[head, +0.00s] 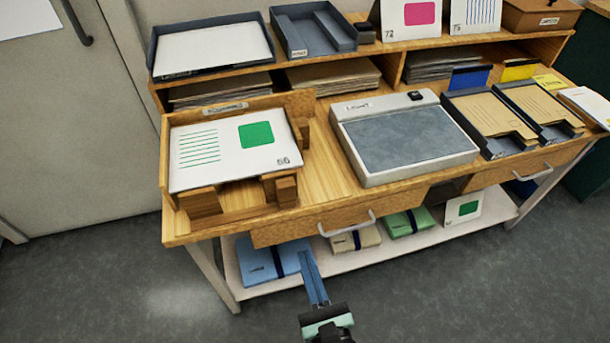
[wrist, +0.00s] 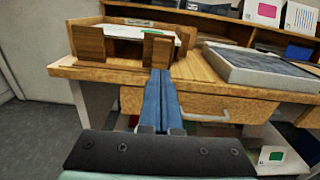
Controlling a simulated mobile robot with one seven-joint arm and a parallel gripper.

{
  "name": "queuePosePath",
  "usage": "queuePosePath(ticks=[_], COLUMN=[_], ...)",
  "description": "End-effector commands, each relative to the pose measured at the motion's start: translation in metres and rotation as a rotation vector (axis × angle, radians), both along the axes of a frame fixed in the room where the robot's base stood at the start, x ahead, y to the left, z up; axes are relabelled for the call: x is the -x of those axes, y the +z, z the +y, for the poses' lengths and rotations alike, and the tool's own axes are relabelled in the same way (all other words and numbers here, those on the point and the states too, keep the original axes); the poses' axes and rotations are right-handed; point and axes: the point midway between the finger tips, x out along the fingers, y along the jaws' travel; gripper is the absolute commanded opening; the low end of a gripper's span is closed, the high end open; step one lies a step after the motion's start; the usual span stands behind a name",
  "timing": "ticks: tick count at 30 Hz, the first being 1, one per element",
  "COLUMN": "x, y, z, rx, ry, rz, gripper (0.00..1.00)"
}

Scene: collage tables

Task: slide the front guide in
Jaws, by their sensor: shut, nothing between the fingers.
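A wooden jogging tray (head: 235,108) sits at the left end of the table, with a white sheet (head: 215,150) bearing a green square and lines. Two wooden blocks stand along its front: a left block (head: 199,203) and a right block (head: 282,188). I cannot tell for sure which one is the front guide. In the wrist view the right block (wrist: 157,50) stands just beyond my fingertips, with the left block (wrist: 89,43) to its left. My gripper (head: 303,252) has long blue fingers, shut and empty, in front of the table; its fingertips (wrist: 160,72) look apart from the blocks.
A grey-topped device (head: 405,138) stands right of the tray. A drawer handle (head: 347,224) juts from the table front. Dark trays with brown folders (head: 490,112) stand farther right. The lower shelf (head: 345,260) holds several bundles. The floor in front is clear.

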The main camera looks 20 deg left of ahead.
Motion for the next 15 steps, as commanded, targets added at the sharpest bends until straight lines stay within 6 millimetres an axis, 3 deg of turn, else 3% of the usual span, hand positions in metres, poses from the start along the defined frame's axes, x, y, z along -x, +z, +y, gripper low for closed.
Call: queuePosePath(ticks=[7,15], x=[-0.009,-0.055], y=[0.0,0.001], z=[0.008,0.039], rx=[-0.03,-0.028], ry=[-0.001,0.0], rz=[0.019,0.016], gripper=[0.0,0.0])
